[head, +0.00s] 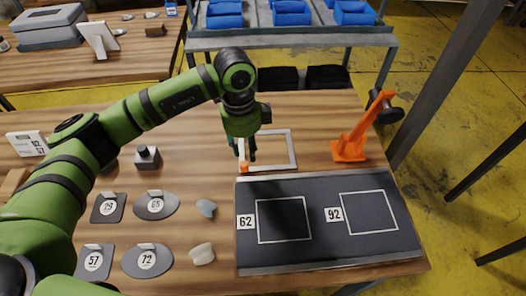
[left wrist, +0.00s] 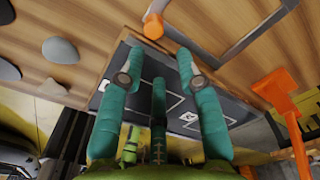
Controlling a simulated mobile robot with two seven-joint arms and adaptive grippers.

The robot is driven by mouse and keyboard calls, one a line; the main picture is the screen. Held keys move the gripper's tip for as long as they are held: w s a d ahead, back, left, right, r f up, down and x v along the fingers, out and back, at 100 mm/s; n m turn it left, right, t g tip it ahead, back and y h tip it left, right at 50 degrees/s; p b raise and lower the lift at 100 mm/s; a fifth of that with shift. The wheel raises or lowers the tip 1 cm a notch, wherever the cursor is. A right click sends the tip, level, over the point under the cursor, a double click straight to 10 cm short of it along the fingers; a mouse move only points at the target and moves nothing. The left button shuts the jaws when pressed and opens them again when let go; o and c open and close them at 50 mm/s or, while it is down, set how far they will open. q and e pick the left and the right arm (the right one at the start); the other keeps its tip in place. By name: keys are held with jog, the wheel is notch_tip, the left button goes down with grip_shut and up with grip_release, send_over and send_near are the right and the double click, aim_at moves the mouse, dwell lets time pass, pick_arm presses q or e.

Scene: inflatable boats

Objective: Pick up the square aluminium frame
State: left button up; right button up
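The square aluminium frame (head: 293,150) lies flat on the wooden table, just beyond the dark mat. A small orange piece (head: 244,167) sits at its near left corner. My left gripper (head: 244,153) points down over the left side of the frame and partly hides that side. In the left wrist view its teal fingers (left wrist: 158,62) are spread apart with nothing between them. The bar of the frame (left wrist: 238,48) and the orange piece (left wrist: 153,26) show beyond the fingertips there. My right gripper is in neither view.
The dark mat (head: 328,254) with outlined squares labelled 62 and 92 fills the near right of the table. An orange stand (head: 349,149) rises right of the frame. Numbered grey plates (head: 156,206) and loose stones (head: 206,208) lie at left. Blue bins (head: 291,12) stand behind.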

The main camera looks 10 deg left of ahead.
aim_at(244, 163)
pick_arm(q)
jog(key=shift+w+a+f+y, duration=0.15)
jog(key=shift+a+y, duration=0.15)
jog(key=shift+a, duration=0.3)
jog(key=shift+f+n+p, duration=0.3)
jog(key=shift+f, duration=0.05)
notch_tip(244, 163, down, 5)
jog(key=shift+d+r+p, duration=0.1)
jog(key=shift+r+p, duration=0.1)
jog(key=shift+p, duration=0.7)
jog(key=shift+f, duration=0.6)
grip_shut()
